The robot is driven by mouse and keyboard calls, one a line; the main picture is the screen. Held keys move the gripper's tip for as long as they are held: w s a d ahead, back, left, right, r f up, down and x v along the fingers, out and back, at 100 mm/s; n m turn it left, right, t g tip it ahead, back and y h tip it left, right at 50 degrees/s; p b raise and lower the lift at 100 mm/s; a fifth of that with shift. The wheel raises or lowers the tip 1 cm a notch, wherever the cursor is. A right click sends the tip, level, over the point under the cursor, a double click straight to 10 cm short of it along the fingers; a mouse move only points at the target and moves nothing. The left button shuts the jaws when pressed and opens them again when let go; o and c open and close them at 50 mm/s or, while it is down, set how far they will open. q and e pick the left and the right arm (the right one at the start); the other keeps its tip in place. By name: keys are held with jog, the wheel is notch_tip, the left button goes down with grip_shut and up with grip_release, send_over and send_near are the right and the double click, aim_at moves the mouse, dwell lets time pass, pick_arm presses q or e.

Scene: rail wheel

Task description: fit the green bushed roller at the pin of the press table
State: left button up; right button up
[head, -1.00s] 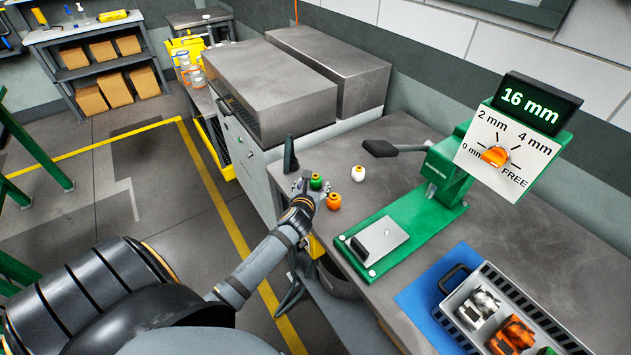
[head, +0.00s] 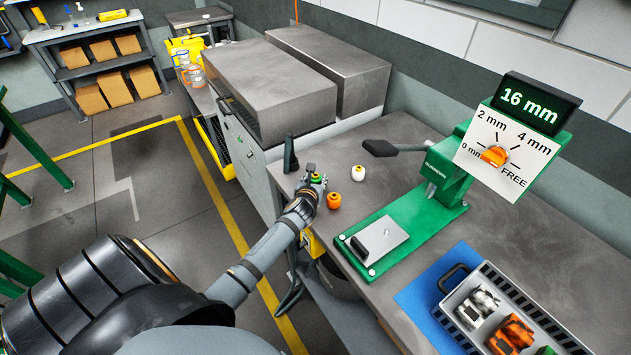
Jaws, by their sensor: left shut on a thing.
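The green roller (head: 316,177) is at the tip of my left gripper (head: 315,179), whose jaws are shut on it, near the left edge of the press table (head: 400,140). The gripper hides part of it. An orange roller (head: 334,201) and a white roller (head: 358,172) stand on the table just right of it. The green press (head: 410,232) stands to the right, with a metal plate (head: 379,240) on its base. I cannot clearly make out the pin. My right gripper is not in view.
The press has a dark lever (head: 381,147), a dial (head: 494,156) and a display (head: 538,103) reading 16 mm. A grey crate (head: 476,271) with several parts sits on a blue mat (head: 415,297) at the front right. Grey metal boxes (head: 290,75) stand behind.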

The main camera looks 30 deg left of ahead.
aim_at(316, 178)
pick_arm(q)
jog(key=shift+r, duration=0.1)
grip_shut()
jog(key=shift+r, duration=0.2)
notch_tip(316, 178, up, 3)
jog(key=s+d+r+b, duration=0.2)
jog(key=s+d+r, duration=0.6)
jog(key=s, duration=0.3)
jog(key=shift+d+r, duration=0.3)
jog(key=shift+r, duration=0.45)
jog(key=shift+d, duration=0.1)
